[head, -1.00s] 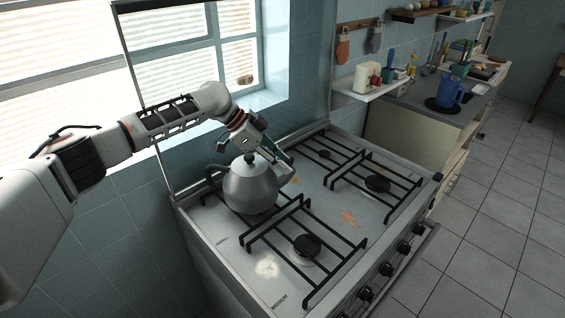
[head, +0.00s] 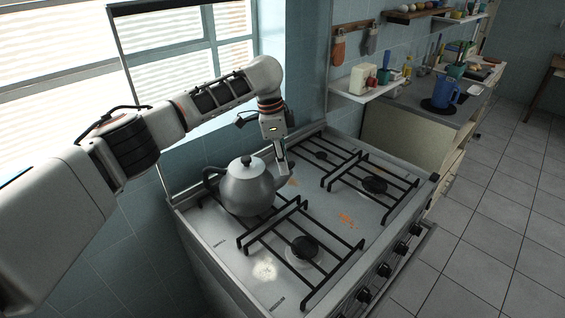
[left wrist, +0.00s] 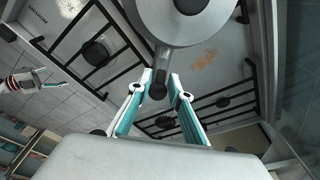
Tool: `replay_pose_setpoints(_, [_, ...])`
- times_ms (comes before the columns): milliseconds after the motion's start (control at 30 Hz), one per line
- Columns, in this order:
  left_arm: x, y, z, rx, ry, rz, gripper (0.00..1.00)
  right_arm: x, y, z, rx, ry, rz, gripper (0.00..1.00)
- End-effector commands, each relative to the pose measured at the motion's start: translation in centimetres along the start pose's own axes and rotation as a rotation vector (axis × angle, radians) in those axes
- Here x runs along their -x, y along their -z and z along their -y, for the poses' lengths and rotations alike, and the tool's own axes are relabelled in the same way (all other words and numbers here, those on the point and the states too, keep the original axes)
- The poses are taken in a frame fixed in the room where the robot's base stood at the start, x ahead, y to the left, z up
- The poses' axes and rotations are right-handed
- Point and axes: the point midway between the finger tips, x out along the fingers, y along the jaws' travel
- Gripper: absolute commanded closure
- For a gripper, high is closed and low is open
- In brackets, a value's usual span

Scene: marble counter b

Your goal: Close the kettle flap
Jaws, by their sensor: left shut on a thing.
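The grey metal kettle (head: 245,190) stands upright on the back left burner, its black lid knob on top and its handle to the left. Its spout points right, and it also shows at the top of the left wrist view (left wrist: 178,28). My left gripper (head: 284,173) is at the spout's end, coming down from above. In the left wrist view its teal fingers (left wrist: 164,82) are closed around the spout tip, where the dark kettle flap (left wrist: 158,90) sits between them. The flap's exact angle is hard to tell. My right gripper (left wrist: 48,85) shows small at the left edge there.
The white stove (head: 345,255) has several black grates (head: 375,183) and front knobs. A window and tiled wall stand behind. A counter with a blue jug (head: 446,92) is at the right. The front burners are clear.

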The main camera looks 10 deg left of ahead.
Motion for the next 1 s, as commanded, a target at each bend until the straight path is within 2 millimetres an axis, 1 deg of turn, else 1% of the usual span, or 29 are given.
replay_pose_setpoints(433, [0.0, 0.1, 0.0, -0.001, 0.000, 0.009, 1.00, -0.1, 0.2, 0.3, -0.011, -0.001, -0.002, 0.48])
replay_pose_setpoints(467, [0.0, 0.1, 0.0, -0.001, 0.000, 0.009, 0.74, -0.1, 0.2, 0.3, -0.011, -0.001, -0.002, 0.48])
replay_pose_setpoints(833, [0.2, 0.1, 0.0, -0.001, 0.000, 0.009, 0.74, 0.0, -0.1, 0.1, -0.001, 0.001, 0.003, 0.48])
replay_pose_setpoints(933, [1.1, 0.1, 0.0, -0.001, 0.001, 0.008, 0.74, 0.0, 0.0, 0.1, -0.002, 0.001, 0.001, 0.48])
replay_pose_setpoints(1000, [2.1, 0.1, 0.1, -0.001, 0.002, 0.008, 0.74, 0.0, 0.0, 0.1, -0.003, 0.001, 0.001, 0.48])
